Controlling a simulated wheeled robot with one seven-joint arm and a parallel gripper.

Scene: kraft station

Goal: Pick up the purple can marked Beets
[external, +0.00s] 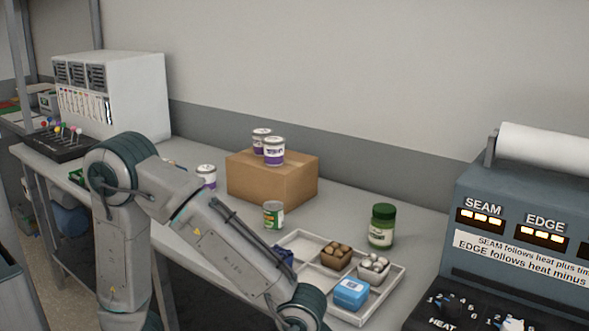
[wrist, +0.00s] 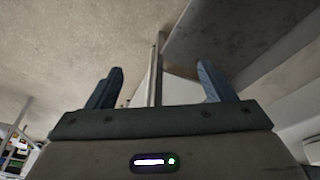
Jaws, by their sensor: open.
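Three purple-and-white cans show in the external view, and their lettering is too small to read, so I cannot tell which is marked Beets. One can (external: 274,152) stands upright on top of the brown cardboard box (external: 250,185). A second can (external: 261,134) stands just behind it and is partly hidden. A third can (external: 206,175) stands on the table left of the box, partly hidden by my arm. My gripper (wrist: 160,86) shows in the wrist view with its two blue-grey fingers spread apart and nothing between them. It lies outside the external view, and no can shows in the wrist view.
A green-labelled can (external: 273,215) and a green jar (external: 382,226) stand near a light tray (external: 385,295) holding small containers and a blue box (external: 351,293). A control machine (external: 525,215) stands at right and a white unit (external: 140,90) at far left.

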